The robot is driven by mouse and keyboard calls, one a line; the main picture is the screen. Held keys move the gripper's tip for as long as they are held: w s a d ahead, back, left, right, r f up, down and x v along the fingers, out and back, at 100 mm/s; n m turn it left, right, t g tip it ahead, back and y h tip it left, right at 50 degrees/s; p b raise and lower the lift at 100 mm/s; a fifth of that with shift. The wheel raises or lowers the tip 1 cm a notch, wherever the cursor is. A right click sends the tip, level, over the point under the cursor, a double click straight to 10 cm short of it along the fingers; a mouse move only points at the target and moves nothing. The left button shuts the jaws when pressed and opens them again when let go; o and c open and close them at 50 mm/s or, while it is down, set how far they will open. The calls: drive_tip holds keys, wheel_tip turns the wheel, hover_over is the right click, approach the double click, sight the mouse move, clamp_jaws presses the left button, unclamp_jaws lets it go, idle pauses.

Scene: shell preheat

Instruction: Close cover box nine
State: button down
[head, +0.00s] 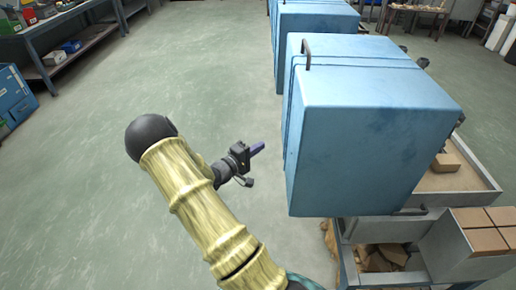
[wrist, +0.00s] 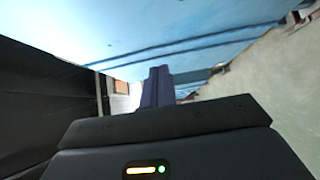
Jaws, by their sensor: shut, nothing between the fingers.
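A large blue box (head: 365,130) with dark bar handles stands right of centre in the head view. One handle (head: 306,54) is at its upper left, another (head: 409,212) at its lower front edge. No number is readable, so I cannot tell whether this is box nine, nor how its cover stands. My gripper (head: 259,147) is left of the box, its purple fingers pointing toward the box's left side with a small gap in the picture. In the wrist view the fingers (wrist: 158,86) are together and empty, with a blue ridged surface (wrist: 190,35) above them.
More blue boxes (head: 315,18) stand in a row behind. A grey bench (head: 480,182) with trays and cardboard boxes (head: 487,230) is at right. A shelf (head: 62,55) and blue cabinet (head: 13,98) stand at left. Open green floor (head: 200,60) lies left of the boxes.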

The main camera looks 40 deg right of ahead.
drive_tip(key=s+d+p, duration=0.1)
drive_tip(key=s+d, duration=0.1)
drive_tip(key=d, duration=0.8)
drive_tip(key=shift+d, duration=0.15)
